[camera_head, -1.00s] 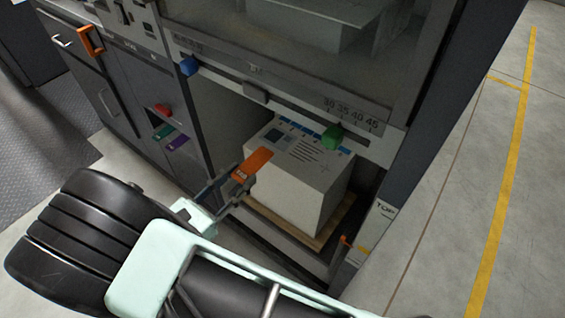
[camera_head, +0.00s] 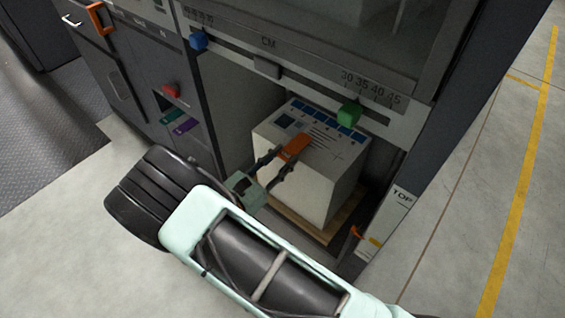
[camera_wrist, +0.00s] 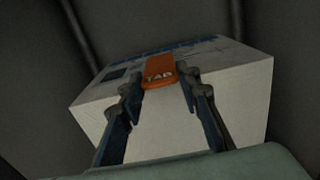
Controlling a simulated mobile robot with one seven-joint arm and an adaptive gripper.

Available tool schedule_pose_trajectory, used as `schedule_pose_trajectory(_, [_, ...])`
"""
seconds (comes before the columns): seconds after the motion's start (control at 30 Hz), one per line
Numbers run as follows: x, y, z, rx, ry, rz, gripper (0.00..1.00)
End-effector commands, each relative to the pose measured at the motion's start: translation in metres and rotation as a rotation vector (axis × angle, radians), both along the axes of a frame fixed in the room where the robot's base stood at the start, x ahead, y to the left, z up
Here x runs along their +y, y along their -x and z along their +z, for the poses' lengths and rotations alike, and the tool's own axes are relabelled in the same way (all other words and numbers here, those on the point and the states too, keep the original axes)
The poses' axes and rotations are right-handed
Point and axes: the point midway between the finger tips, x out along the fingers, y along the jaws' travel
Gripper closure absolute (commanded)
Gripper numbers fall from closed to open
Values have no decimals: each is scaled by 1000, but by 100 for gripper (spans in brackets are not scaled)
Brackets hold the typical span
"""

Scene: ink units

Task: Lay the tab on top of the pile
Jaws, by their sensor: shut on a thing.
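The orange tab (camera_head: 293,148) is a small flat strip held in my gripper (camera_head: 279,160). The pile (camera_head: 320,180) is a white block of paper with a printed top sheet, standing inside the machine's lower bay. In the head view the tab overlaps the near left part of the pile's top. In the wrist view the pile (camera_wrist: 195,115) fills the space behind the fingers. I cannot tell whether the tab touches the top sheet.
A wooden pallet (camera_head: 317,225) bears the pile. A scale bar (camera_head: 267,68) with a green slider (camera_head: 348,112) and a blue slider (camera_head: 198,41) crosses above the bay opening. A side post (camera_head: 388,215) marked TOP bounds the bay at right. Open floor (camera_head: 60,230) lies at left.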

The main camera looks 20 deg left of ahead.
Motion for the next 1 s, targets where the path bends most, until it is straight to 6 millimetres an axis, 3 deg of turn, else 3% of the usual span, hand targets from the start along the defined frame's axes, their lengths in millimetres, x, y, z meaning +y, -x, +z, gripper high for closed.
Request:
schedule_pose_trajectory(0.07, [0,0,-12,-1,1,-1,79])
schedule_pose_trajectory(0.47, [0,0,-17,0,0,-1,79])
schedule_pose_trajectory(0.5, [0,0,-15,0,-1,-1,65])
schedule_pose_trajectory(0.63, [0,0,-15,0,0,-1,52])
schedule_pose_trajectory(1.0, [0,1,-9,0,-1,-1,52])
